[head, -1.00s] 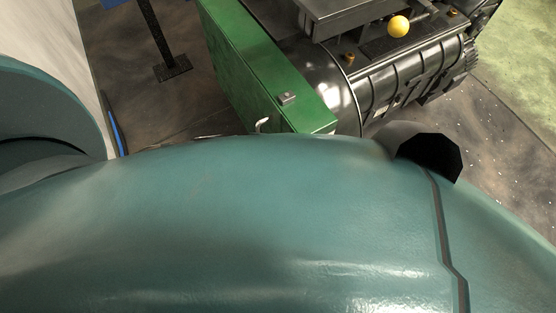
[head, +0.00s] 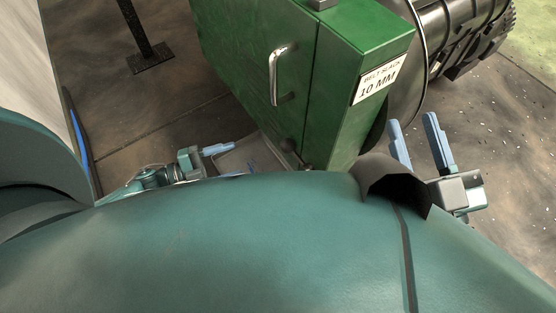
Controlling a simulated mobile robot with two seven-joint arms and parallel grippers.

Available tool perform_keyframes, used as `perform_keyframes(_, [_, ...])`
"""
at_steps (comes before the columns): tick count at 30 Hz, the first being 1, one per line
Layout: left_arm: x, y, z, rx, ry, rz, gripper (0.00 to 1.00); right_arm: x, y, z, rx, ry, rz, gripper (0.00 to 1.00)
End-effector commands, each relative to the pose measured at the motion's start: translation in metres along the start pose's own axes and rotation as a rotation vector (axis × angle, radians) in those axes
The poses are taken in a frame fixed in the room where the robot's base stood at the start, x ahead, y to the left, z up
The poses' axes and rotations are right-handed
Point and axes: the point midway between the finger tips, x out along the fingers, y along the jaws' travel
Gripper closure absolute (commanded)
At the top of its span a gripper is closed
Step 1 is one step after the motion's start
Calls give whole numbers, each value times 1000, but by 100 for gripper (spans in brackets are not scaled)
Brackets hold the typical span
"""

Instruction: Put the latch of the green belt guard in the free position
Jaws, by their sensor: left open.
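The green belt guard (head: 345,85) stands at the upper middle with a metal handle (head: 274,76) on its front.
A label (head: 380,81) on the guard reads "BELT SLACK 10 MM". A dark ribbed machine (head: 455,40) stands behind right. A grey tray-like thing (head: 240,158) lies below the handle. A dark post (head: 140,35) stands at left. My teal body hides the foreground.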

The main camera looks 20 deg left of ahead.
Motion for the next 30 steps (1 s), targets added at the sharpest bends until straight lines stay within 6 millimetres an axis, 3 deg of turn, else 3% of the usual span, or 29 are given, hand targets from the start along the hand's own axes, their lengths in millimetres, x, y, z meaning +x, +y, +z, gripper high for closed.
perform_keyframes(7, [17,4,3,12,16,8,41,2,1,-4,-22,47,-6,64])
perform_keyframes(21, [109,5,2,11,15,6,41,12,8,-27,-140,229,-26,64])
perform_keyframes(30, [129,4,1,9,11,8,41,14,10,-36,-169,278,-29,64])
